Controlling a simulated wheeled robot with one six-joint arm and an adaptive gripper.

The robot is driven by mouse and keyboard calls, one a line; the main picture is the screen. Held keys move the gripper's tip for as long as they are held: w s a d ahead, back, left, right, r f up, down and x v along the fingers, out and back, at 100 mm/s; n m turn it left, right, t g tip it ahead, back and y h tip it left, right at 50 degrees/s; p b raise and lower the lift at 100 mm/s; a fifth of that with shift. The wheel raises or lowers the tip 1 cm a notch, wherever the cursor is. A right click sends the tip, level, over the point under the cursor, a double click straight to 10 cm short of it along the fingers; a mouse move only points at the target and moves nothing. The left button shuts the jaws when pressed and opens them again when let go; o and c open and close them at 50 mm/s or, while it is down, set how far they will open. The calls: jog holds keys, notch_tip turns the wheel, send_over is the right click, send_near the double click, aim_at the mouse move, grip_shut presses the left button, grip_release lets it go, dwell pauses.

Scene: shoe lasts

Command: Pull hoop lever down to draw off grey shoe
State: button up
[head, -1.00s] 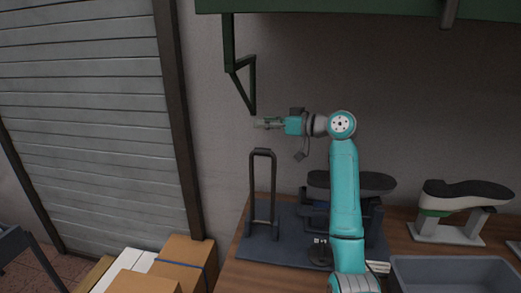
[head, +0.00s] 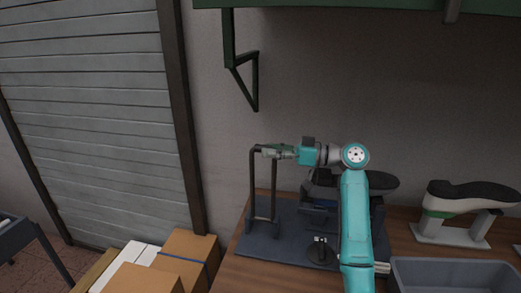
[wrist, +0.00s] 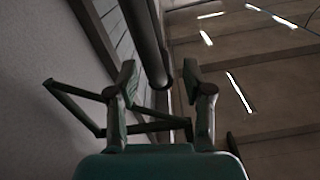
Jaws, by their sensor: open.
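The dark hoop lever (head: 254,190) stands upright at the left of a dark base plate (head: 275,246). My gripper (head: 268,151) is at the height of the hoop's top, pointing left. In the wrist view its two fingers (wrist: 162,82) are apart, and a dark round bar (wrist: 146,38), which looks like part of the hoop, shows between them. I cannot tell whether they touch it. The dark grey shoe (head: 382,181) sits sole up on the device right of the hoop, partly hidden by my arm.
Another shoe, pale with a dark sole (head: 470,194), sits on a grey stand at the right. A grey bin (head: 455,265) is at the front right. A green bracket (head: 240,70) hangs above the hoop. Boxes (head: 190,250) stand at the lower left.

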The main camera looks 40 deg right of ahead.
aim_at(253, 148)
jog(key=shift+x, duration=1.8)
grip_shut()
